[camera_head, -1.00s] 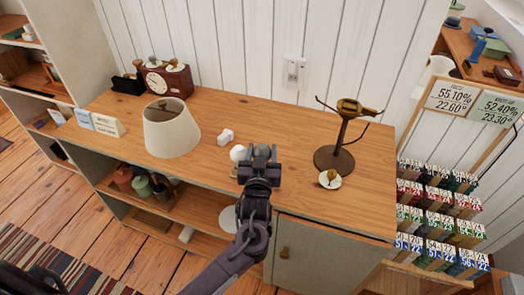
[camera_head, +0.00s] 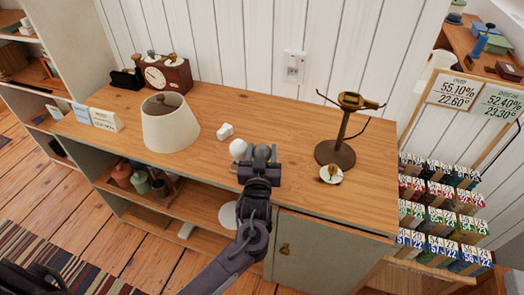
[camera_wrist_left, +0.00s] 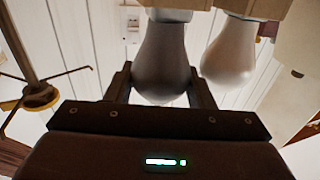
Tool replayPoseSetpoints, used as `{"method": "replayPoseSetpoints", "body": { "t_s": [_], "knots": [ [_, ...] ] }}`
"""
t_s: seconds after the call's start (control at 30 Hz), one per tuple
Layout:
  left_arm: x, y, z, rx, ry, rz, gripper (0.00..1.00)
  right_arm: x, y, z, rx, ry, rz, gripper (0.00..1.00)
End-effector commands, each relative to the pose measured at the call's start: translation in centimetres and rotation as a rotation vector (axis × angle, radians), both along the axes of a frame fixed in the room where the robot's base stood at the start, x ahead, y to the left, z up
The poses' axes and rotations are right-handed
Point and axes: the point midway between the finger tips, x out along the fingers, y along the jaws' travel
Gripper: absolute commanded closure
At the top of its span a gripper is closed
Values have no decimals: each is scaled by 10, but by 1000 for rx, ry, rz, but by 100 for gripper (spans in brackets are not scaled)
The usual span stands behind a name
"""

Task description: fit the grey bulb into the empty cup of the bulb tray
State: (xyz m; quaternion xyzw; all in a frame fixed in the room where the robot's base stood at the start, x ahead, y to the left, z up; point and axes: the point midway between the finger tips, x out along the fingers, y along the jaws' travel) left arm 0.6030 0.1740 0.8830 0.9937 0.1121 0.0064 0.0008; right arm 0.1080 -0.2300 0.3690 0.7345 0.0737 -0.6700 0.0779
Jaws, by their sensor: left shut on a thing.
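My left gripper (camera_head: 261,156) is shut on the grey bulb (camera_wrist_left: 165,60), which sits between its fingers in the left wrist view. The head view hides most of that bulb behind the gripper. A white bulb (camera_head: 238,149) stands just left of the gripper; it also shows right of the grey bulb in the left wrist view (camera_wrist_left: 232,52). Pale wooden blocks at the top of the wrist view, probably the bulb tray (camera_wrist_left: 268,8), meet the bulbs' necks. I cannot tell whether the grey bulb's base is inside a cup. My right gripper is not in view.
The cabinet top (camera_head: 300,205) carries a lampshade (camera_head: 170,125) at left, a small white object (camera_head: 225,131) behind the bulbs, and a dark lamp stand (camera_head: 338,150) at right with a small round white piece (camera_head: 331,174) before it. A clock (camera_head: 165,75) stands behind.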

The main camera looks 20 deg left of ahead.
Motion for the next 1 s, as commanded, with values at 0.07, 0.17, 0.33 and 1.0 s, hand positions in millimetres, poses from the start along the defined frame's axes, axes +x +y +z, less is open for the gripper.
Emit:
{"method": "replayPoseSetpoints", "body": {
  "t_s": [0.07, 0.17, 0.33, 1.0],
  "knots": [
    [0, 0, -3, 0, 0, 0, 74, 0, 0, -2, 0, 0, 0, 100],
    [0, 0, -6, 0, 0, 0, 74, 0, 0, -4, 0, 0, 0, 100],
    [0, 0, -5, 0, 0, 0, 36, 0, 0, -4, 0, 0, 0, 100],
    [-48, -11, -8, -1, 2, -1, 26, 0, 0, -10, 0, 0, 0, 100]
  ]
}}
